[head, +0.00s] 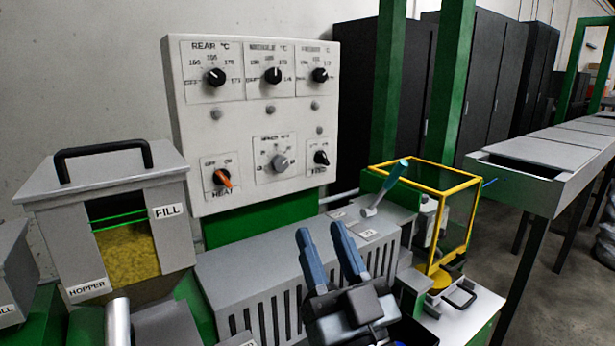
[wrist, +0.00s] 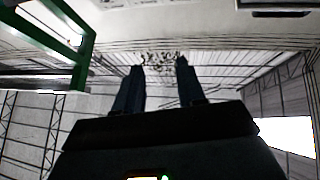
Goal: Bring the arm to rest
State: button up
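My gripper (head: 323,236) is in the lower middle of the head view, its two blue fingers pointing up and standing apart. Nothing is between them. It appears in front of the grey slotted housing (head: 290,290); I cannot tell the exact gap. In the wrist view the two dark fingers (wrist: 160,65) also stand apart with only the ceiling and wall behind them.
A control panel (head: 258,120) with several knobs stands behind. A hopper (head: 140,195) with a FILL label is at left. A yellow-framed guard (head: 440,215) and a teal-handled tool (head: 385,187) are right of my gripper. A long grey conveyor (head: 545,160) runs right.

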jog(key=s+d+f+m+g+h, duration=0.2)
jog(key=s+d+f+m+h, duration=0.25)
jog(key=s+f, duration=0.5)
jog(key=s+d+f+m+g+h, duration=0.2)
jog(key=s+d+f+m+h, duration=0.3)
jog(key=s, duration=0.8)
jog(key=s+d+f+n+g, duration=0.2)
jog(key=s+d, duration=0.3)
jog(key=s, duration=0.3)
jog(key=s+d+f+n+g, duration=0.1)
jog(key=s+d+n+g, duration=0.1)
jog(key=s, duration=0.6)
jog(key=d+n, duration=0.1)
jog(key=d, duration=0.1)
jog(key=shift+d+f+g, duration=0.3)
jog(key=shift+d+f, duration=0.05)
jog(key=shift+d, duration=0.05)
jog(key=shift+o, duration=0.2)
jog(key=shift+n, duration=0.25)
